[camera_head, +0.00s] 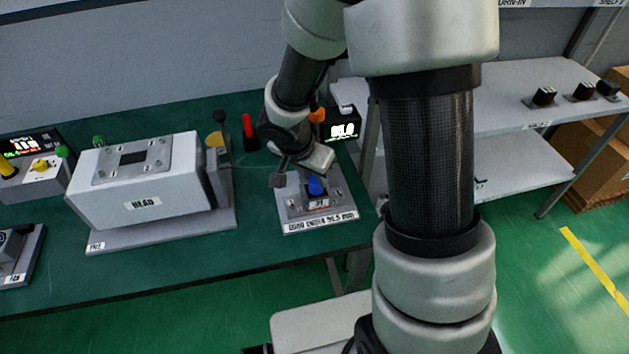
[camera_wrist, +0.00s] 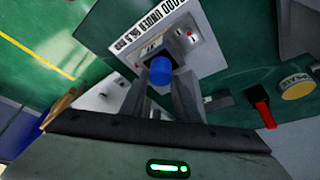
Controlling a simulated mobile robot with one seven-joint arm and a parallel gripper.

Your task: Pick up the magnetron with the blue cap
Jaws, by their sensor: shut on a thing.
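The magnetron with the blue cap (camera_head: 315,186) sits upright at the labelled grey gauge plate (camera_head: 293,212) on the green bench. In the wrist view the blue cap (camera_wrist: 160,72) shows between my fingers, with a dark block beneath it. My gripper (camera_wrist: 166,95) is shut on the magnetron from above. In the head view my gripper (camera_head: 308,182) partly covers the back of the plate. The magnetron's lower part is hidden, and I cannot tell whether it is clear of the plate.
A white box marked HEAD (camera_head: 150,200) stands left on the bench. A red-handled lever (camera_head: 249,132) and a lit display (camera_head: 342,130) stand behind the plate. A white shelf (camera_head: 520,90) at right holds several dark blocks. Bare green bench lies left of the plate.

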